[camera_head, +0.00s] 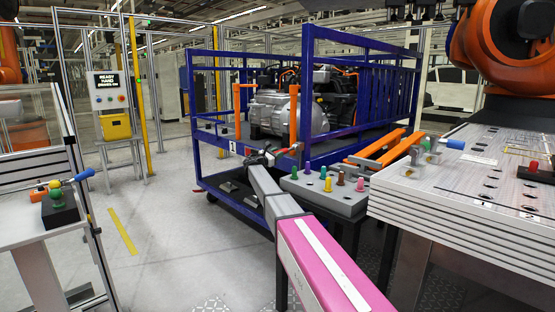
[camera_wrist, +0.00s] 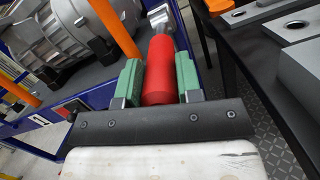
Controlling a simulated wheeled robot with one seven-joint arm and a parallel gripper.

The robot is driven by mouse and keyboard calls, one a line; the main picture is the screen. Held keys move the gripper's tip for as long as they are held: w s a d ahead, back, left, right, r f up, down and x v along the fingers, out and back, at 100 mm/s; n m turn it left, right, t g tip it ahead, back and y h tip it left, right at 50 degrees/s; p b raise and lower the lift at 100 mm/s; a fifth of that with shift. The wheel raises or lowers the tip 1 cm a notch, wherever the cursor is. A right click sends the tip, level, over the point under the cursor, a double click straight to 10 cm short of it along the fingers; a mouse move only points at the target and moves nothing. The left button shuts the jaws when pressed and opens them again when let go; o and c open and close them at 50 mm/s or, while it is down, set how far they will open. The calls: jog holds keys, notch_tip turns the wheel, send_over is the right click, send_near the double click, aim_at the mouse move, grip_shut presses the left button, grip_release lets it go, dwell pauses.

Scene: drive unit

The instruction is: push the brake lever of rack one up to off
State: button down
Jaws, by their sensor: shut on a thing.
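The blue rack (camera_head: 203,170) stands ahead with a drive unit (camera_head: 272,110) on it and a "1" plate (camera_head: 232,147) on its near post; the plate also shows in the wrist view (camera_wrist: 40,124). The red grip of the brake lever (camera_wrist: 158,68) lies between the green finger pads of my gripper (camera_wrist: 158,78), which is shut on it. A grey metal part (camera_wrist: 160,17) shows beyond the grip. In the head view my gripper (camera_head: 268,156) is at the rack's near side, and the lever is mostly hidden there. I cannot read the lever's off mark.
A grey board with coloured pegs (camera_head: 322,200) stands close right of my arm. A large grey fixture table (camera_head: 450,210) and an orange robot (camera_head: 505,45) are further right. The floor (camera_head: 160,235) to the left is free, up to a side bench (camera_head: 25,225).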

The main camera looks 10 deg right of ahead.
jog(key=r+g+y, duration=0.1)
jog(key=r, duration=0.1)
jog(key=r+g+y, duration=0.1)
jog(key=r+y, duration=0.1)
jog(key=r, duration=0.1)
jog(key=w+d+r+g+y, duration=0.1)
jog(key=r, duration=0.1)
jog(key=shift+d+r+y, duration=0.1)
jog(key=shift+r+y, duration=0.05)
jog(key=shift+y, duration=0.15)
jog(key=w+d+r+g+y, duration=0.4)
jog(key=d+r+y, duration=0.2)
jog(key=shift+r+g+y, duration=0.35)
jog(key=shift+g+y, duration=0.05)
jog(key=shift+w, duration=0.15)
jog(key=c, duration=0.8)
grip_release()
jog(key=v, duration=1)
jog(key=shift+a+r, duration=0.15)
jog(key=shift+r, duration=0.15)
jog(key=shift+a, duration=0.1)
